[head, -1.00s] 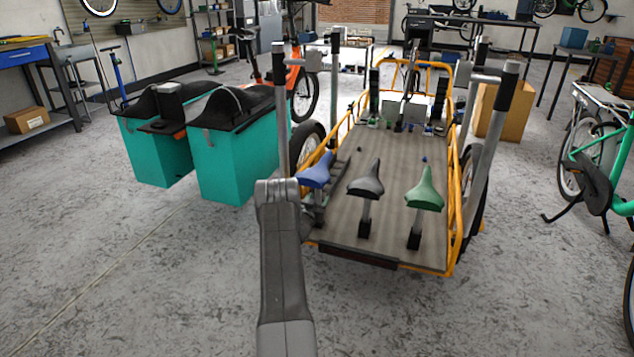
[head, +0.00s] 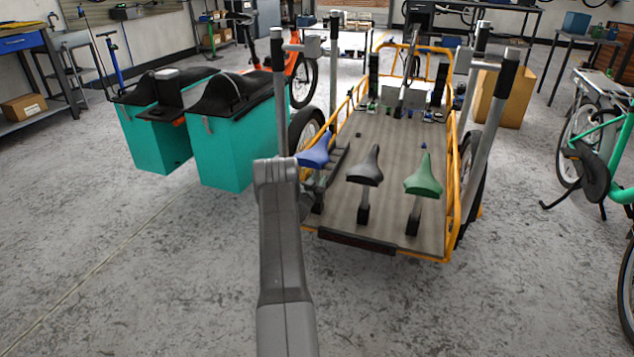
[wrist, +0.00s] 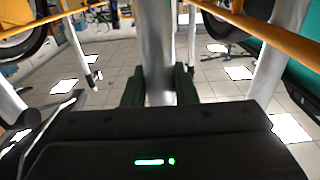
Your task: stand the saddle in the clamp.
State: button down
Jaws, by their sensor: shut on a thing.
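Three saddles show over the cargo bike's deck in the head view: a blue saddle (head: 313,152), a black saddle (head: 365,166) and a green saddle (head: 425,178). The black and green ones stand upright on posts in dark bases. The blue one is beside my arm, its post partly hidden. In the wrist view my gripper (wrist: 160,92) is shut around a silver post (wrist: 157,45), its dark fingers on either side. The head view hides my gripper behind my arm, and I cannot tell for sure which saddle the post belongs to. I cannot pick out the clamp for certain.
The cargo bike's wooden deck (head: 388,205) has yellow side rails (head: 454,190) and tall grey uprights (head: 492,125) near it. Teal boxes (head: 222,150) stand to the left, a green bike (head: 590,155) to the right. The floor in front is clear.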

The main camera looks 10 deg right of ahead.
aim_at(317, 149)
jog(key=shift+r+p, duration=3.35)
jog(key=shift+r, duration=5.5)
jog(key=shift+f, duration=0.1)
